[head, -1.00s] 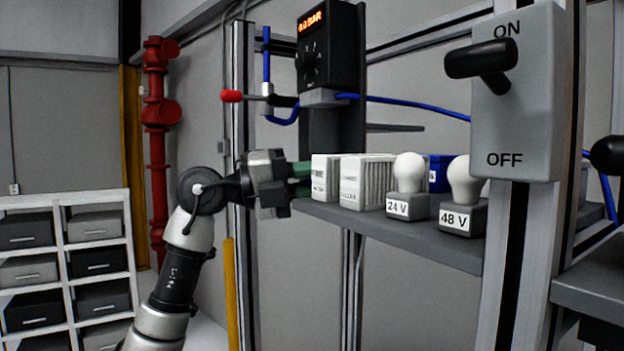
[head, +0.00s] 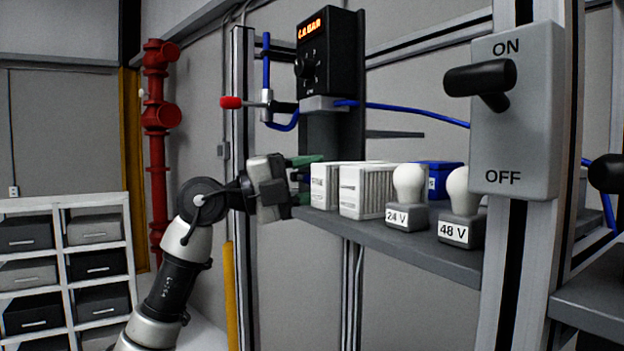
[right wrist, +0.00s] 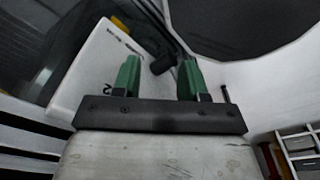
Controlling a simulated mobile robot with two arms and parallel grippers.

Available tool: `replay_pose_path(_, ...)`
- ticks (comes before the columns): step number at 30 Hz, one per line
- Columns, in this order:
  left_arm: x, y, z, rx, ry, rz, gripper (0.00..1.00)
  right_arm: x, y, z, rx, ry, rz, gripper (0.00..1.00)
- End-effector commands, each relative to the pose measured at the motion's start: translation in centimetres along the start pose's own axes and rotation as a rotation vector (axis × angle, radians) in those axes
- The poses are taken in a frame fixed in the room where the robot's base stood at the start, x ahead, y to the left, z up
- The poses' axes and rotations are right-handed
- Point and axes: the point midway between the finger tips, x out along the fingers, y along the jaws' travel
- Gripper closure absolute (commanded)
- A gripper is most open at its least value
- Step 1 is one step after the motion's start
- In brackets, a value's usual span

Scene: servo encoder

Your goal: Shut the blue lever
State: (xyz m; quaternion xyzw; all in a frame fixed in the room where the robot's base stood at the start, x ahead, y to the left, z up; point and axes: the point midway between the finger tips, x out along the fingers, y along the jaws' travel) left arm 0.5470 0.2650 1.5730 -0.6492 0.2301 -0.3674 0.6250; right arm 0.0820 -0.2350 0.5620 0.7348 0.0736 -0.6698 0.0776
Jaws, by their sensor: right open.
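In the head view a blue upright tube or handle (head: 266,62) rises from a silver valve fitting (head: 267,98), which has a lever with a red end (head: 231,102) pointing left. In the right wrist view my right gripper (right wrist: 158,78) is open. A short dark cylinder (right wrist: 161,65) shows beyond its fingers, in front of a pale lettered surface (right wrist: 88,70).
The grey shelf (head: 425,250) carries white boxes (head: 362,188), a blue box (head: 443,176) and bulbs marked 24 V (head: 408,182) and 48 V (head: 462,190). A black regulator (head: 328,72) hangs above. A switch panel (head: 541,120) stands right. Drawers (head: 95,262) are left.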

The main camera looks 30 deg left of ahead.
Motion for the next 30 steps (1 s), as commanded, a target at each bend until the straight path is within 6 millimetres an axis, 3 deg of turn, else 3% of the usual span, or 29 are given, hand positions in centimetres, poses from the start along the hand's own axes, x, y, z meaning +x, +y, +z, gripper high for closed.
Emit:
replay_pose_path(8, -1.4, 0.3, 0.1, 0.002, -0.003, 0.002, 0.54, 0.9, -0.1, 0.1, 0.0, 0.0, -0.001, 0.57)
replay_pose_path(21, -9.5, 0.4, 0.1, 0.0, -0.003, 0.002, 0.54, 4.6, -0.1, 0.4, 0.0, 0.0, -0.001, 0.57)
replay_pose_path(30, -10.9, 0.0, 0.0, 0.0, 0.0, 0.0, 0.54, 4.9, -0.1, 0.5, -0.001, 0.0, -0.001, 0.57)
